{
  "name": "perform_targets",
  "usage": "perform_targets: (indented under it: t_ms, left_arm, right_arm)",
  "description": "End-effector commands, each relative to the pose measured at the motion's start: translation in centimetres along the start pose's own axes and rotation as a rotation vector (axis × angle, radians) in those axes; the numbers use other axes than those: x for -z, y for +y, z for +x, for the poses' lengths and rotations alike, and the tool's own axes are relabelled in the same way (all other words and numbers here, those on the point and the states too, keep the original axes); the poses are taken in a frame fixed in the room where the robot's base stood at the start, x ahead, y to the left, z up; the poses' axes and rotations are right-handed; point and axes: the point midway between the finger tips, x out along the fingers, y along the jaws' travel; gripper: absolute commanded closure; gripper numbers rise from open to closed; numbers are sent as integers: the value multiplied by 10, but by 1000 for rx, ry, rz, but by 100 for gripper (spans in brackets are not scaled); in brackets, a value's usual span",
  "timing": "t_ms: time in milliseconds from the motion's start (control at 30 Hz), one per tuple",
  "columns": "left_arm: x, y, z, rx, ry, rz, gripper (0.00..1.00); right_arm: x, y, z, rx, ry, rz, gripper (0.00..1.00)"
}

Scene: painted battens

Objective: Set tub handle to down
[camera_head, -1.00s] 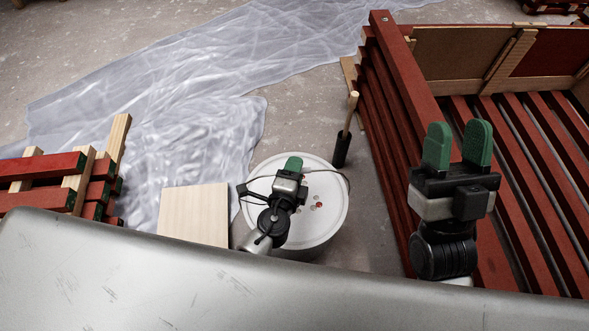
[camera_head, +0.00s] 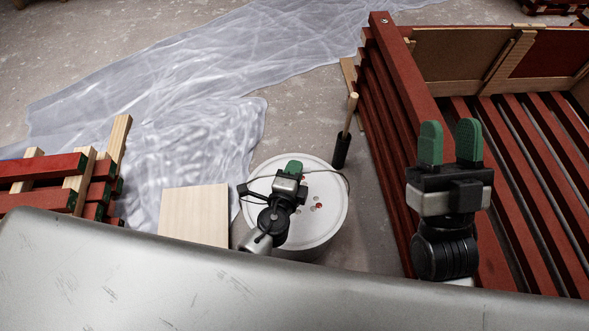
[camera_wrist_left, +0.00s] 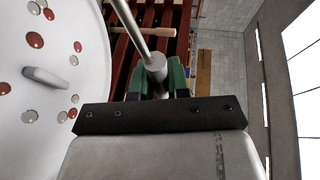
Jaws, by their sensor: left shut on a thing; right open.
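The white round tub (camera_head: 330,222) stands on the floor at the lower middle of the head view. Its lid fills the left of the left wrist view (camera_wrist_left: 50,115), with red and clear drops on it. The tub's thin handle (camera_head: 333,171) arcs across it; its tilt is hard to judge. My left gripper (camera_head: 293,164) is over the tub, shut on the handle, whose grey rod (camera_wrist_left: 132,27) runs between the green fingers in the wrist view. The arm hides part of the lid. My right gripper (camera_head: 450,142) is open and empty, to the right, over red slats.
A red slatted frame (camera_head: 385,110) stands to the right. A dark cylinder with a wooden stick (camera_head: 341,150) stands behind the tub. A pale board (camera_head: 194,215) lies left of it. Plastic sheeting (camera_head: 195,130) covers floor behind; red battens (camera_head: 45,167) are far left.

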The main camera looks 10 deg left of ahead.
Motion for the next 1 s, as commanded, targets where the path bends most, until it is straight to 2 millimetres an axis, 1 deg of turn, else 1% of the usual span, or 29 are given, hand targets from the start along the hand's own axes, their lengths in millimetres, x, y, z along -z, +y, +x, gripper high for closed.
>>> perform_targets:
  t_ms: [133,267,400,533,733,900,1000]
  left_arm:
    - [-2,-3,4,-24,0,-8,100]
    - [-4,-5,8,-49,-1,-19,100]
    - [-6,-6,14,-81,0,-33,100]
    - [-8,-5,19,-111,-1,-46,100]
    - [-12,-4,28,-156,-1,-64,100]
    - [-15,-3,35,-196,-1,-81,100]
    - [-17,-2,39,-219,-1,-90,100]
  right_arm:
    - [-19,3,1,-8,-185,-8,57]
    - [-43,8,-7,-18,-401,-17,57]
    - [-68,14,-25,-32,-658,-24,57]
    - [-85,19,-49,-47,-886,-29,57]
    - [-98,25,-88,-68,-1188,-32,57]
    - [-99,28,-117,-84,-1381,-31,57]
    - [-98,30,-130,-90,-1464,-30,57]
